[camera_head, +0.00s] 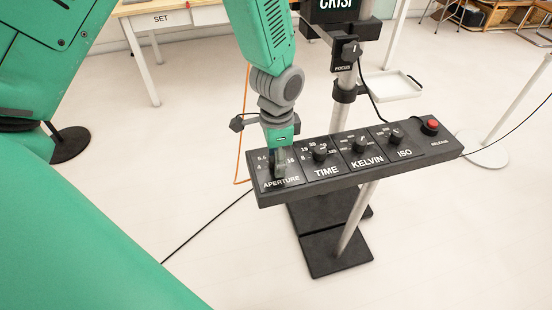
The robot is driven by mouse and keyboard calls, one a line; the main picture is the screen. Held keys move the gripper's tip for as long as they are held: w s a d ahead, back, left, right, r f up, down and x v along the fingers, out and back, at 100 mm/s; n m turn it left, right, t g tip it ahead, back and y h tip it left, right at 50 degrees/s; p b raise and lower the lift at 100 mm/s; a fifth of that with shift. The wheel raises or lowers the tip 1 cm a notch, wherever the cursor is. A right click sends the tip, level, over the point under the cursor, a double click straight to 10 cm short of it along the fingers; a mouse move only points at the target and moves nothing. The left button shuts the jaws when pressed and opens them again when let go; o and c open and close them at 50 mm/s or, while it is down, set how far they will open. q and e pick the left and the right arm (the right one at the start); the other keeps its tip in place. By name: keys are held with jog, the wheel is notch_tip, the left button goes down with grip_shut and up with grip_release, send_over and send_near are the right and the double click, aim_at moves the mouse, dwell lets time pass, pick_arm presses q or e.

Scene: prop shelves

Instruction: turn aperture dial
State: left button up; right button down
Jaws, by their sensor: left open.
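The aperture dial sits at the left end of a black control panel (428,151), above the APERTURE label (282,183). My left gripper (279,166) comes down from above at the dial, with its fingers open. The fingers cover most of the dial, so I cannot tell whether they touch it or which mark it points to. My right gripper does not show.
To the right on the panel are the TIME dial (320,153), KELVIN dial (360,145), ISO dial (396,136) and red release button (431,125). A pole with a focus unit (346,57) stands behind. A white tray (392,85) is beside it.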

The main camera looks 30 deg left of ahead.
pick_arm(q)
jog(key=shift+d+f, duration=0.1)
jog(key=shift+d, duration=0.2)
jog(key=shift+a+f, duration=0.1)
jog(key=shift+a, duration=0.4)
grip_shut()
jog(key=shift+d, duration=0.2)
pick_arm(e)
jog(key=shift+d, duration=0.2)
pick_arm(q)
jog(key=n+p, duration=0.2)
jog(key=n, duration=0.1)
jog(key=shift+p, duration=0.35)
jog(key=shift+n+p, duration=1.2)
jog(key=shift+n, duration=1.2)
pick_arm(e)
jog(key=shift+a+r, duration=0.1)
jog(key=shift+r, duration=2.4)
